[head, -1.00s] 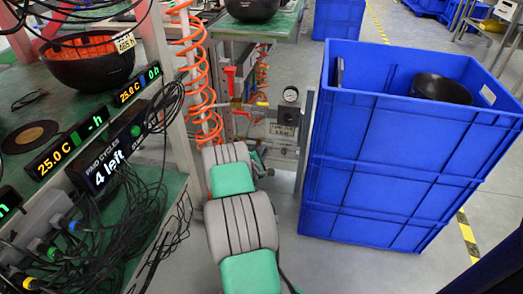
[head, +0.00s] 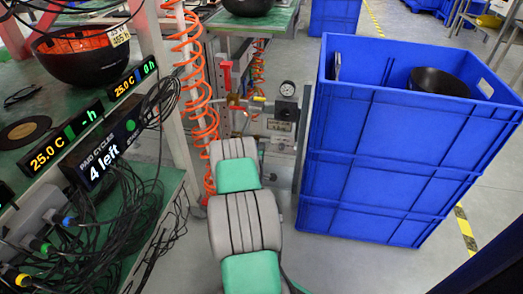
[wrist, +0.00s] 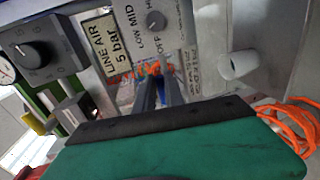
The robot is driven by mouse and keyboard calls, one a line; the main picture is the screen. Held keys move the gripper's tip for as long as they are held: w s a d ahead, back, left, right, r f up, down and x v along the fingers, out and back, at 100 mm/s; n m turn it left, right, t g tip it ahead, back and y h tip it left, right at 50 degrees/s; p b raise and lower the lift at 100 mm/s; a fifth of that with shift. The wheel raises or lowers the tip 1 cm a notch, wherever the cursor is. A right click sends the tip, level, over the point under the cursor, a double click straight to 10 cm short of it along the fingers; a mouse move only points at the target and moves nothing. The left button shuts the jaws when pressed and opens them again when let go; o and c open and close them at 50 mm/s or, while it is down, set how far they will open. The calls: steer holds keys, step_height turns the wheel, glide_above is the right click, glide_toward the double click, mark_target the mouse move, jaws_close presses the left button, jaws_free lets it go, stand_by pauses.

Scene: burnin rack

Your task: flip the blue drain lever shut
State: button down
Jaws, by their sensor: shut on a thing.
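In the wrist view my gripper (wrist: 157,84) reaches toward a panel with its two grey fingers close together. A small blue piece, which looks like the blue drain lever (wrist: 162,87), shows between the fingers. The fingers are shut on it and hide most of it. Orange-red parts show just beyond the fingertips. In the head view my arm covers the gripper and the lever, in front of the air-line panel (head: 281,126).
A LINE AIR 5 bar label (wrist: 109,49), a small knob (wrist: 156,20) and a larger dial (wrist: 31,51) surround the fingers. Orange hose (wrist: 292,122) lies at right. Tall blue crates (head: 390,150) stand right of my arm; a cluttered bench (head: 165,190) stands left.

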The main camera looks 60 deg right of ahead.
steer(key=c, duration=1.4)
jaws_free()
steer(key=shift+c, duration=0.2)
steer(key=p+v, duration=0.2)
steer(key=v, duration=0.5)
steer(key=shift+s+a, duration=0.15)
steer(key=shift+a, duration=0.2)
